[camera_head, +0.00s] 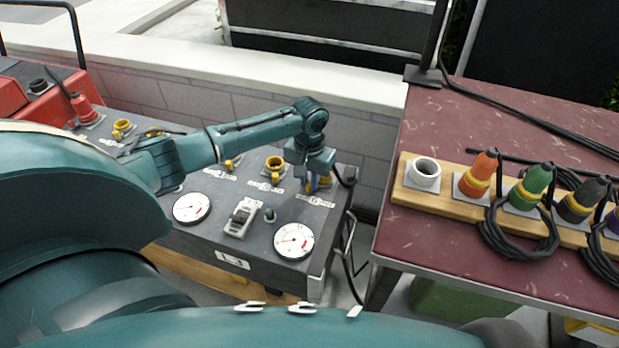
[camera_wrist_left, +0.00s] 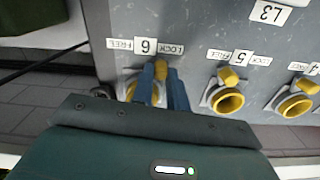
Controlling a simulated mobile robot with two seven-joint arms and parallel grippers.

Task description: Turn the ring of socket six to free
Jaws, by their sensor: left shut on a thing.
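Socket six (camera_wrist_left: 129,90) sits in the grey panel under a label (camera_wrist_left: 146,46) with "FREE" on its left and "LOCK" on its right in the left wrist view. Its yellow ring lug (camera_wrist_left: 161,70) stands between the fingers of my left gripper (camera_wrist_left: 162,88), below the "LOCK" side. The gripper is shut on the ring. The fingers and wrist hide most of the socket. In the head view my left gripper (camera_head: 319,182) reaches down over socket six at the panel's right end. My right gripper is not in view.
Socket five (camera_wrist_left: 228,101) is beside it, with another yellow-ringed socket (camera_wrist_left: 296,105) further along. The panel has two dials (camera_head: 294,241) and a switch (camera_head: 240,218). A red table (camera_head: 450,260) at right holds a wooden rail (camera_head: 447,203) with coloured plugs (camera_head: 478,174) and coiled cables.

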